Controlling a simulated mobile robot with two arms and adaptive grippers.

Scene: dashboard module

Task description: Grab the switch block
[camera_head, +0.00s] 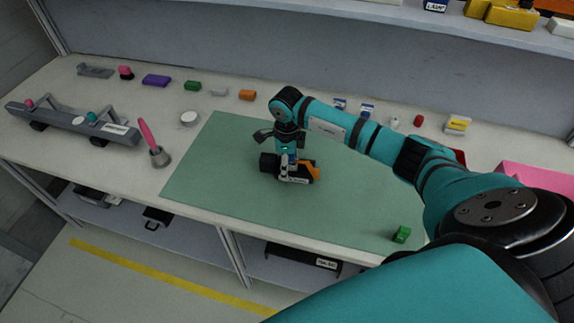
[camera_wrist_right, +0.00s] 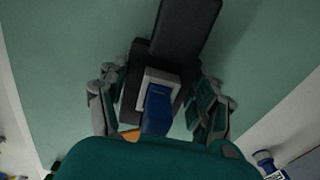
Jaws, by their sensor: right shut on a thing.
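My right gripper (camera_head: 289,157) points down over the green mat (camera_head: 215,185), with its fingers around the switch block (camera_head: 298,180). The block is dark, with a black knob-like end at the left, a pale label in front and an orange end (camera_head: 316,171) at the right. In the right wrist view the gripper (camera_wrist_right: 158,104) has a finger on each side of a blue part (camera_wrist_right: 157,108) in a grey frame, with a long black part (camera_wrist_right: 185,28) beyond. The fingers are shut on the block, and it appears to rest on the mat. My left gripper is not in view.
A grey rail-like fixture (camera_head: 70,121) lies at the left, near a cup with a pink-handled tool (camera_head: 147,134). Small coloured parts line the back. A green block (camera_head: 402,234) sits at the mat's front right. A pink bin (camera_head: 535,180) is at the right.

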